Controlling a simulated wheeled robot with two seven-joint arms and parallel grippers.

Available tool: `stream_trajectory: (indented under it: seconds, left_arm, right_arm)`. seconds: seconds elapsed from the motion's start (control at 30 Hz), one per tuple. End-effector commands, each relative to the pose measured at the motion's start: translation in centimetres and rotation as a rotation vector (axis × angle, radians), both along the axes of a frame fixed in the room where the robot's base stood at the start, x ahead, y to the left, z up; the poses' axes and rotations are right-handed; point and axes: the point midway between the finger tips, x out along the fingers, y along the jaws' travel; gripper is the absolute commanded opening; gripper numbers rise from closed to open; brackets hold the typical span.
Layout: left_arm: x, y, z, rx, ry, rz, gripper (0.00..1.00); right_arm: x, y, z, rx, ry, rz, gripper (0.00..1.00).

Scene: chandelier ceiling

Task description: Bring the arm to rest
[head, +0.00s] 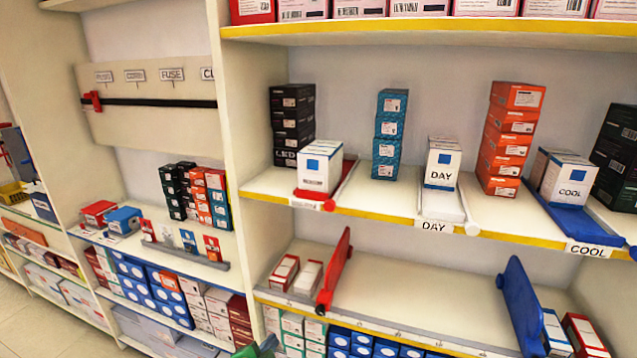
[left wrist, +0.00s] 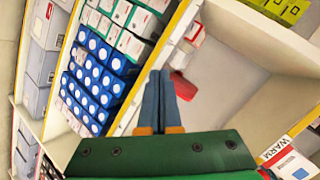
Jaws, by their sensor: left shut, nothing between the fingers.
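My left gripper (left wrist: 160,76) shows in the left wrist view, its two blue-grey fingers together and empty, pointing toward a shelf bay. A red divider (left wrist: 183,86) and small white-and-red boxes (left wrist: 192,38) are beyond the fingertips; I cannot tell whether any gap is left between. In the head view only a green bit of my left gripper (head: 258,348) shows at the bottom edge, in front of the lower shelves. Most of that arm is out of the frame. My right gripper is in neither view.
A shelf with a yellow edge (head: 390,217) holds boxes on trays marked DAY (head: 437,206) and COOL (head: 585,222). Below it, a red divider (head: 334,272) and a blue divider (head: 522,305) stand apart, with bare shelf between. Blue boxes (left wrist: 97,77) line the shelf beside my gripper.

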Motion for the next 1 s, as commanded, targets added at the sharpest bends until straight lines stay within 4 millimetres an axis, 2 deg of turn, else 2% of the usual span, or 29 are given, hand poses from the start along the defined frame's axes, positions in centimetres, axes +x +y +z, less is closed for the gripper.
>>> stream_trajectory:
  seconds: [0.03, 0.1, 0.17, 0.2, 0.27, 0.3, 0.37, 0.4, 0.5, 0.6, 0.63, 0.73, 1.0]
  left_arm:
    - [-1.8, 1.2, -5.2, -0.051, 0.111, 0.063, 0.00]
    - [-5.2, 2.8, -11.7, -0.127, 0.250, 0.162, 0.00]
    - [-9.1, 4.0, -16.8, -0.183, 0.364, 0.250, 0.00]
    - [-12.0, 4.8, -19.9, -0.215, 0.437, 0.310, 0.00]
    - [-16.9, 5.8, -24.0, -0.260, 0.543, 0.404, 0.00]
    - [-20.5, 6.3, -26.3, -0.285, 0.610, 0.467, 0.00]
    - [-25.8, 6.9, -29.1, -0.319, 0.702, 0.560, 0.00]
    - [-29.3, 7.3, -30.4, -0.336, 0.756, 0.618, 0.00]
    - [-36.4, 7.7, -32.5, -0.363, 0.861, 0.739, 0.00]
    - [-40.7, 7.8, -33.2, -0.376, 0.919, 0.812, 0.00]
    - [-41.5, 7.9, -33.3, -0.377, 0.929, 0.825, 0.00]
    - [-42.5, 7.9, -33.4, -0.380, 0.941, 0.844, 0.00]
    - [-42.4, 7.9, -33.4, -0.379, 0.940, 0.842, 0.00]
  right_arm:
    - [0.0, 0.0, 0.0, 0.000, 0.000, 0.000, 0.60]
    - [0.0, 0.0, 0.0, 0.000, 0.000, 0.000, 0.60]
    - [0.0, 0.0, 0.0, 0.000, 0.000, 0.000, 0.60]
    - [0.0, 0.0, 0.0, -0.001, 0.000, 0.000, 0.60]
    - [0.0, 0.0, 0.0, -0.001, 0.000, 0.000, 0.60]
    - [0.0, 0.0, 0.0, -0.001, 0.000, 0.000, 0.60]
    - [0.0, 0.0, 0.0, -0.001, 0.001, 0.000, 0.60]
    - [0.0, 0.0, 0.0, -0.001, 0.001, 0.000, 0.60]
    - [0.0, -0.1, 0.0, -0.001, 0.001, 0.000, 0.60]
    - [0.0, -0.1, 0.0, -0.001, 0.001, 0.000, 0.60]
    - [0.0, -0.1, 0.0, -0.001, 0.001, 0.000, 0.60]
    - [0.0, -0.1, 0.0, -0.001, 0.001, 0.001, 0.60]
    - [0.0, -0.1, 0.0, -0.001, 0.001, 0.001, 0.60]
